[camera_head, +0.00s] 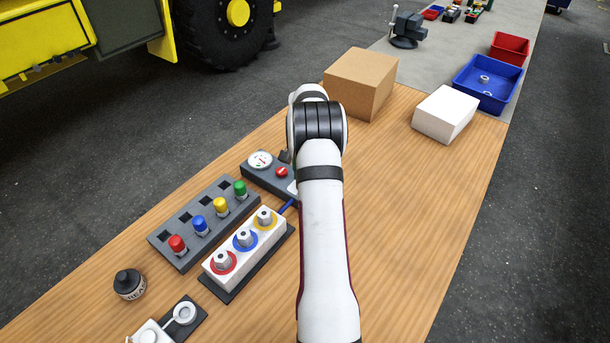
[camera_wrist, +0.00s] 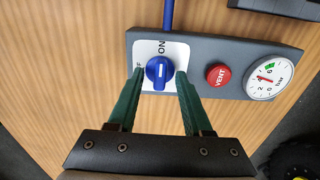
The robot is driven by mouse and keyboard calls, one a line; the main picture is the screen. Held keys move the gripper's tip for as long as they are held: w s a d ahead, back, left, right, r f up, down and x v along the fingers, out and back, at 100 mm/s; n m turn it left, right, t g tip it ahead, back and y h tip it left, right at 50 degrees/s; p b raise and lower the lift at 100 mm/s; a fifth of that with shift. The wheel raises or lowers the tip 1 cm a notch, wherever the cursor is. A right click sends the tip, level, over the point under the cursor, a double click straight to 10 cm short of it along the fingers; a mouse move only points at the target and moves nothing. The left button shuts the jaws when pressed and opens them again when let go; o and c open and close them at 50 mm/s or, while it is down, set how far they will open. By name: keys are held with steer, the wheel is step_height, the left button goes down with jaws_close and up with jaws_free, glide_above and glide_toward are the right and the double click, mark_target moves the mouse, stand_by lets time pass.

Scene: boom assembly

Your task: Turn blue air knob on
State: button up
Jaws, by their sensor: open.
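The blue air knob (camera_wrist: 159,70) sits on a white plate (camera_wrist: 148,48) on a grey panel (camera_wrist: 205,52) in the wrist view. The plate reads ON above the knob; a label to its left is partly covered by a finger. The knob's white mark looks roughly upright in the picture, toward ON. My gripper (camera_wrist: 160,76) is open, with one green finger on each side of the knob. I cannot tell whether the fingers touch it. In the head view the panel (camera_head: 257,178) is partly behind my arm, which hides the knob and the gripper.
A red VENT button (camera_wrist: 218,75) and a pressure gauge (camera_wrist: 264,78) are right of the knob. In the head view, a white block with ringed fittings (camera_head: 218,274) and a grey rack with coloured knobs (camera_head: 180,250) stand nearby. A cardboard box (camera_head: 358,82) is behind.

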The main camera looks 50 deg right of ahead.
step_height(320, 180, up, 16)
stand_by(0.3)
steer(key=shift+f, duration=0.1)
steer(key=w+a+r+n, duration=0.1)
steer(key=a+r+n, duration=0.1)
steer(key=a, duration=0.5)
steer(key=w+a+r+n, duration=0.1)
steer(key=a+r, duration=0.2)
steer(key=a, duration=0.4)
steer(key=s+a+r+n+y, duration=0.1)
steer(key=s+a+n, duration=0.15)
steer(key=a, duration=0.55)
steer(key=s+a+n, duration=0.2)
steer(key=s+a, duration=0.1)
steer(key=a, duration=0.5)
steer(key=s+a+f+n, duration=0.2)
steer(key=s+a+f, duration=0.1)
steer(key=s+a, duration=0.3)
steer(key=s+a+f+n, duration=0.3)
steer(key=s+a, duration=0.4)
steer(key=s, duration=0.3)
steer(key=shift+y, duration=0.4)
